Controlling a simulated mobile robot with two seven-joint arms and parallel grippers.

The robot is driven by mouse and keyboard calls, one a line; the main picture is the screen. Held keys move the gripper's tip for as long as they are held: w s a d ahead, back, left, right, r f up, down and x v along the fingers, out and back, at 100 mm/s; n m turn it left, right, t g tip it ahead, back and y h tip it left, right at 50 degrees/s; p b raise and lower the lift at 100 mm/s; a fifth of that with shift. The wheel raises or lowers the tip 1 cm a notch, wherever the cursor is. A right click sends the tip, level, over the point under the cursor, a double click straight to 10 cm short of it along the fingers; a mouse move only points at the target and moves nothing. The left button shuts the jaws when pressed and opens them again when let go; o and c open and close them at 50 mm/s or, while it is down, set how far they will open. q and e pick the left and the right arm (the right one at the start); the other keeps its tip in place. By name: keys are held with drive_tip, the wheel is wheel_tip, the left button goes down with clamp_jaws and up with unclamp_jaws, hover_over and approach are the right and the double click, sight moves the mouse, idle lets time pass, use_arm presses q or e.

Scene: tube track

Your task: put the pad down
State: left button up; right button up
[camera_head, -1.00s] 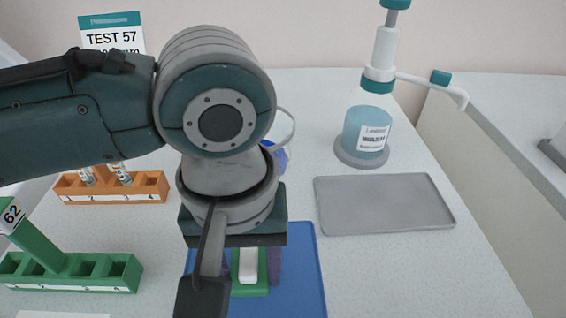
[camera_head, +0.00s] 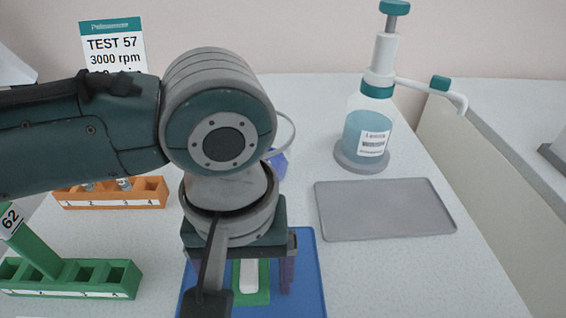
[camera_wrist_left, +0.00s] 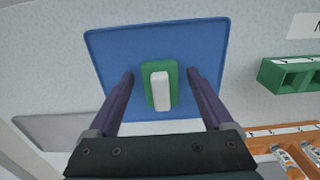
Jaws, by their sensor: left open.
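The pad is a green block (camera_head: 264,284) with a white bar-shaped grip (camera_head: 249,275) on top. It lies on the blue mat (camera_head: 308,265), and it also shows in the left wrist view near the mat's lower edge (camera_wrist_left: 149,93). My left gripper (camera_head: 243,284) is over the pad, pointing down. Its two dark purple fingers are spread wide, one on each side of the pad, with clear gaps to the white grip in the left wrist view (camera_wrist_left: 160,76). The gripper is empty. My arm hides part of the mat's far side. My right gripper is not in view.
A green rack (camera_head: 110,280) with a label reading 62 stands at the left, an orange rack (camera_head: 140,190) with tubes behind it. A grey tray (camera_head: 385,208) lies at the right, below a pump bottle (camera_head: 367,138). A blue object (camera_head: 278,162) is partly hidden behind my arm.

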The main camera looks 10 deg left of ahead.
sight(249, 279)
use_arm(q)
wheel_tip(249, 279, up, 12)
drive_tip(key=p, duration=0.3)
drive_tip(key=s+d+f+m+t+h, duration=0.2)
drive_tip(key=s+d+m+h, duration=0.1)
drive_tip(key=s+d+h, duration=0.1)
drive_tip(key=s+a+f+m+y, duration=0.1)
drive_tip(key=s+a+y, duration=0.1)
drive_tip(key=a, duration=0.5)
drive_tip(key=s+a+f+m+t+y, duration=0.1)
drive_tip(key=s+a, duration=0.4)
drive_tip(key=a, duration=0.1)
drive_tip(key=shift+a+f+t+y, duration=0.3)
drive_tip(key=shift+a+f+y, duration=0.1)
drive_tip(key=shift+r, duration=0.15)
